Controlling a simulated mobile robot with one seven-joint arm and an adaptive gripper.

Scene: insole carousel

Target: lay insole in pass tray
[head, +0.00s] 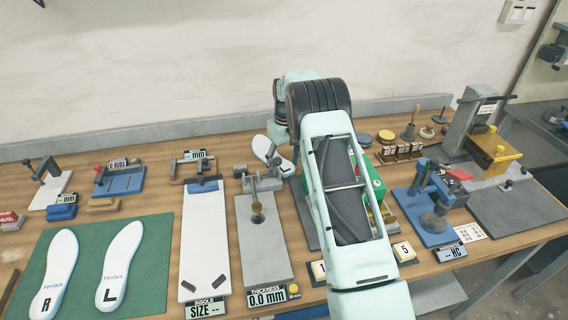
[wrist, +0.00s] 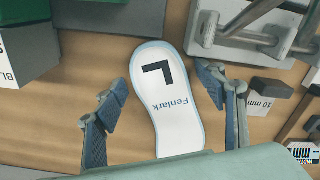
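A white insole (head: 270,152) with a pale blue edge lies on the bench behind the thickness gauge, partly hidden by my arm. In the wrist view an insole (wrist: 170,100) marked "L" and "Fenlark" lies flat on the wood. My gripper (wrist: 163,84) is open above it, one finger on each side, with gaps visible; I see no grip on it. The gripper's base covers the insole's near end. I cannot make out a labelled pass tray in either view.
Two more insoles, "R" (head: 58,272) and "L" (head: 121,265), lie on a green mat (head: 155,232). The thickness gauge (head: 262,215) and the white size board (head: 205,240) stand left of my arm. A blue press (head: 432,205) stands to the right. A green block (wrist: 25,12) is close by.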

